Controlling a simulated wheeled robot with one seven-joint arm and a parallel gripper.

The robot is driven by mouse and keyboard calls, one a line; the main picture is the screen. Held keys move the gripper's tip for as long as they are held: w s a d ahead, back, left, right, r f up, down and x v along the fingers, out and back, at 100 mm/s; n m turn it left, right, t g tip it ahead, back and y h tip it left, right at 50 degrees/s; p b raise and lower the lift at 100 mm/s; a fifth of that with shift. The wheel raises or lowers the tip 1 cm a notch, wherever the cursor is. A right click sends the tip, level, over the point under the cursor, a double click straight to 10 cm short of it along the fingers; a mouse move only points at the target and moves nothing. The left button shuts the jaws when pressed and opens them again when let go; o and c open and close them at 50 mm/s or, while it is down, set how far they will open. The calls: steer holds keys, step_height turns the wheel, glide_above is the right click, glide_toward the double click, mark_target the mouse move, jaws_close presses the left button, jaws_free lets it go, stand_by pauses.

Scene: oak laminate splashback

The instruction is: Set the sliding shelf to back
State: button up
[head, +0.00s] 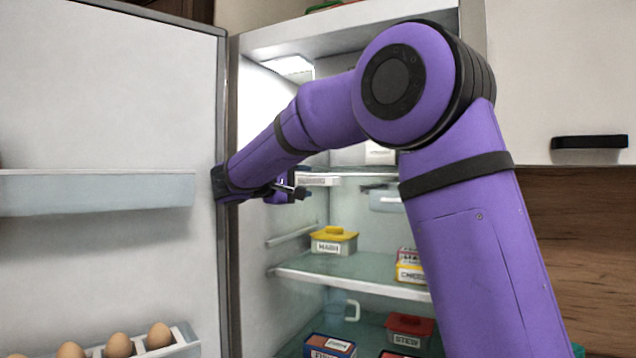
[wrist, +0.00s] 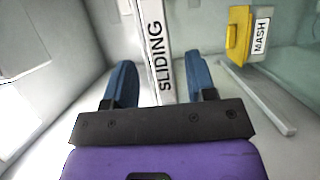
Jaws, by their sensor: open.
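The sliding shelf shows in the wrist view as a white front edge lettered SLIDING (wrist: 157,52). In the head view its labelled front edge (head: 316,181) is in the upper part of the open fridge, partly hidden by my arm. My gripper (head: 292,190) is at the left end of that edge, inside the fridge opening. In the wrist view my gripper (wrist: 161,72) is open, with one blue finger on each side of the labelled edge. No contact between fingers and edge is clear.
A fixed glass shelf (head: 300,276) below holds a yellow-lidded MASH box (head: 334,241) and another labelled box (head: 410,268). The open fridge door (head: 110,100) with eggs stands at left, close to my arm.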

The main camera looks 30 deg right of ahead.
mark_target(312, 182)
steer(key=shift+w+d, duration=0.25)
steer(key=shift+d, duration=1)
steer(key=shift+w+d, duration=0.2)
steer(key=shift+d, duration=1)
steer(key=shift+f, duration=0.1)
jaws_close()
steer(key=shift+d, duration=0.15)
